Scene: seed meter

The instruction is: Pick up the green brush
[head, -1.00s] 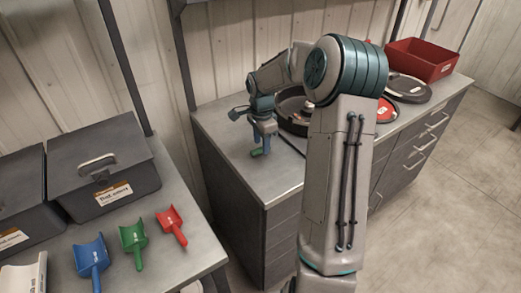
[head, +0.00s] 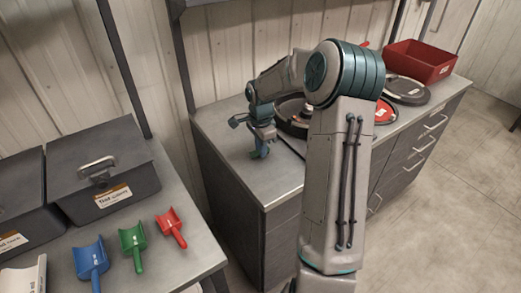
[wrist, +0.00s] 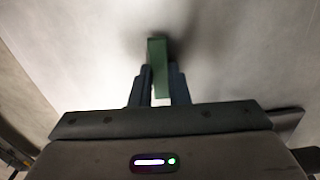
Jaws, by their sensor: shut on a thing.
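The green brush (wrist: 158,68) shows in the wrist view as a narrow green block between the two dark fingers. My gripper (wrist: 161,82) is shut on it, with the brush's far end sticking out past the fingertips. In the head view my gripper (head: 260,153) points down at the left part of the far grey counter (head: 225,130). There the brush is mostly hidden by the fingers. I cannot tell whether it touches the counter.
Black round plates (head: 407,90) and a red bin (head: 420,62) stand further right on the counter. On the near left bench, blue (head: 91,258), green (head: 132,238) and red (head: 171,225) scoops lie before a dark lidded box (head: 105,180).

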